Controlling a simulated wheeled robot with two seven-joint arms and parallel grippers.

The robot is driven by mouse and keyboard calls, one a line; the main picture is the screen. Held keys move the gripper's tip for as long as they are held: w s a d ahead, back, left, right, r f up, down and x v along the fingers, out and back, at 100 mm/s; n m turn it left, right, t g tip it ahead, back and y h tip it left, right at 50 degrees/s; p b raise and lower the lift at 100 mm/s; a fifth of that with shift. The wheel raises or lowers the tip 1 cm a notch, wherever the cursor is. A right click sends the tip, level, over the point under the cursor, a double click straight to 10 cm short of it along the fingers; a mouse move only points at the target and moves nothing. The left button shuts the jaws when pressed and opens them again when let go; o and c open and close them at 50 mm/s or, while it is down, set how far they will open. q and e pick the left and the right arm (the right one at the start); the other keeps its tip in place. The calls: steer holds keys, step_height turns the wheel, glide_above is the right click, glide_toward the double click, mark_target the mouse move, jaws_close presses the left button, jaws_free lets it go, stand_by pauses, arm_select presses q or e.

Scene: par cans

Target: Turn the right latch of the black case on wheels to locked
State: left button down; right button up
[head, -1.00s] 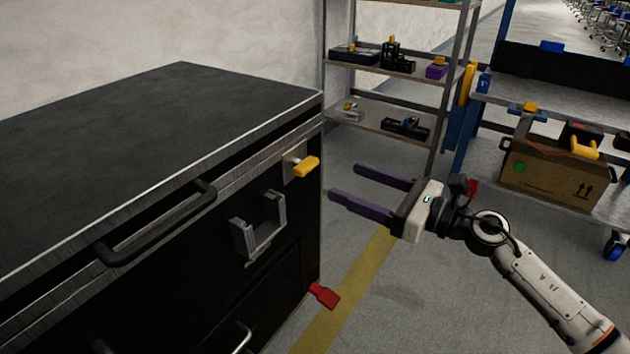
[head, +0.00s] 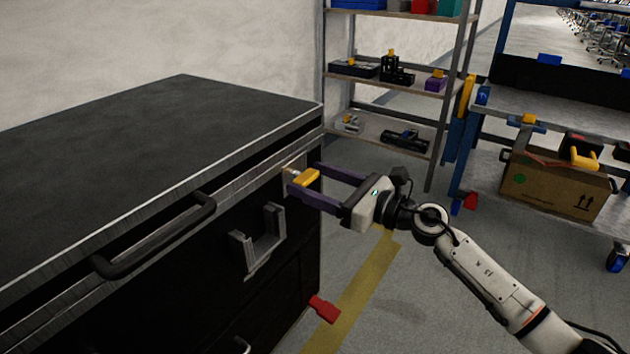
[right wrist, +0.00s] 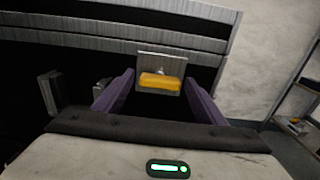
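The black case (head: 150,120) fills the left of the head view. Its right latch is a yellow handle (head: 306,178) on a metal plate near the case's right corner, below the lid. In the right wrist view the yellow latch (right wrist: 160,82) lies roughly level across its plate. My right gripper (head: 303,183) is open, its two purple fingers at either side of the latch. In the right wrist view a gap shows between the latch and each finger. My left gripper is not in view.
A black bar handle (head: 160,235) and a grey bracket (head: 260,240) stick out from the case front. A red pedal-like piece (head: 323,308) juts out low. A shelf rack (head: 400,85) and a blue cart with a cardboard box (head: 555,185) stand behind.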

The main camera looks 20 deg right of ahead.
steer(key=c, duration=0.8)
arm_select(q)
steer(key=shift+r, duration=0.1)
